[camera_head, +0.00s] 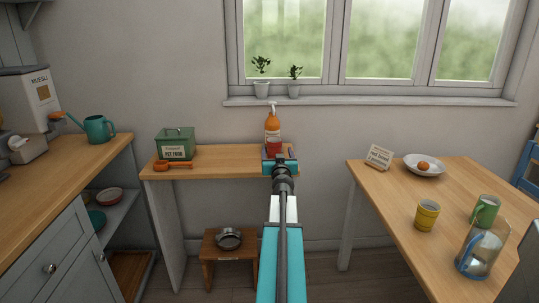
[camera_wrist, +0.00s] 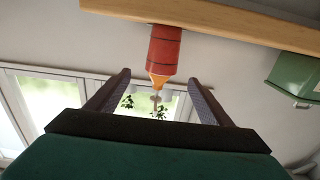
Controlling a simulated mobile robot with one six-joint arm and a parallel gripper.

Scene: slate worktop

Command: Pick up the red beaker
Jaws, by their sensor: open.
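The red beaker (camera_head: 273,148) stands on the narrow wooden wall table, in front of an orange pump bottle (camera_head: 272,124). In the head view its lower part is hidden by my gripper (camera_head: 279,155). In the wrist view, which is upside down, the red beaker (camera_wrist: 165,48) hangs from the table edge at the top and shows dark bands. My gripper (camera_wrist: 158,80) is open and empty, its two fingers pointing toward the beaker. The beaker appears just beyond the fingertips, in line with the gap between them. The bottle's orange top and pump show behind it.
A green pet food tin (camera_head: 176,146) and an orange scoop (camera_head: 173,165) lie to the left on the same table (camera_head: 216,172). A low stool with a metal bowl (camera_head: 228,239) stands below. The right table holds cups, a glass jug (camera_head: 480,252) and a plate.

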